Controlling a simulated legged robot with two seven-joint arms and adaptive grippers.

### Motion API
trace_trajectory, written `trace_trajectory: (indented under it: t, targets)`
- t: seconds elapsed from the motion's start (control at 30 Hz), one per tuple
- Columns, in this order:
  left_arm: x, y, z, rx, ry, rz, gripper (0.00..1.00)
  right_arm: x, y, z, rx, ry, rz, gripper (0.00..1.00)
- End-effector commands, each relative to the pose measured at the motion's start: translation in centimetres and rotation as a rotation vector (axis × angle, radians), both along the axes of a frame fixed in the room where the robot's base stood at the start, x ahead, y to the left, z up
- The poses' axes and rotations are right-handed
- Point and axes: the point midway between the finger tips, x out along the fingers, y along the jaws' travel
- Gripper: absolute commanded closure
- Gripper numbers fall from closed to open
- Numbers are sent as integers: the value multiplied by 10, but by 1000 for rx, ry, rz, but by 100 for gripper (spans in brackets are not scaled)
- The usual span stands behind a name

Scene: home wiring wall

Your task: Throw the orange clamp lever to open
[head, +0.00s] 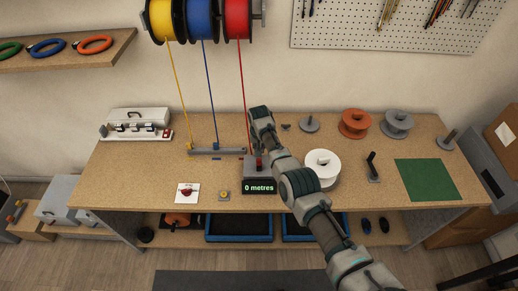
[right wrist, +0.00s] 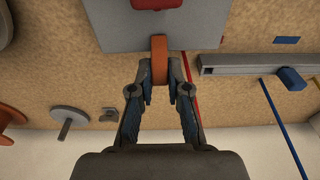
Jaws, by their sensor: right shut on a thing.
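The orange clamp lever (right wrist: 159,52) stands out from the edge of a grey measuring unit (right wrist: 112,22) in the right wrist view. My right gripper (right wrist: 162,72) is shut on the lever, one finger on each side of it. In the head view the grey measuring unit (head: 249,165) sits at the bench middle, with a display (head: 259,187) reading "0 metres". There my right arm comes in from the lower right and hides the lever and the fingertips. A red wire (right wrist: 192,84) runs beside the gripper to the unit. My left gripper is not in view.
A grey guide bar (head: 225,152) lies left of the unit, with yellow and blue wires reaching it. A white spool (head: 322,168) and a black crank handle (head: 373,165) stand right of my arm. A green mat (head: 427,180) lies at the right end.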

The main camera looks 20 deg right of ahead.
Motion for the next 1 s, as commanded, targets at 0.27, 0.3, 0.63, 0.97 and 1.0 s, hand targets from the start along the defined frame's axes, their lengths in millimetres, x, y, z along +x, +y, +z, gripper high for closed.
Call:
trace_trajectory:
  t: [0.27,0.3,0.63,0.97,1.0]
  targets:
    - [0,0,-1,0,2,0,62,0,1,-2,1,0,0,79]
    - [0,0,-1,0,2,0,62,0,1,-2,1,0,0,69]
    - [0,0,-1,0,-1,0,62,0,0,0,1,-1,0,58]
    - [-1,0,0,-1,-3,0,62,-3,2,32,1,-5,0,58]
    - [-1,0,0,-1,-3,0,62,-3,2,44,1,-8,0,58]
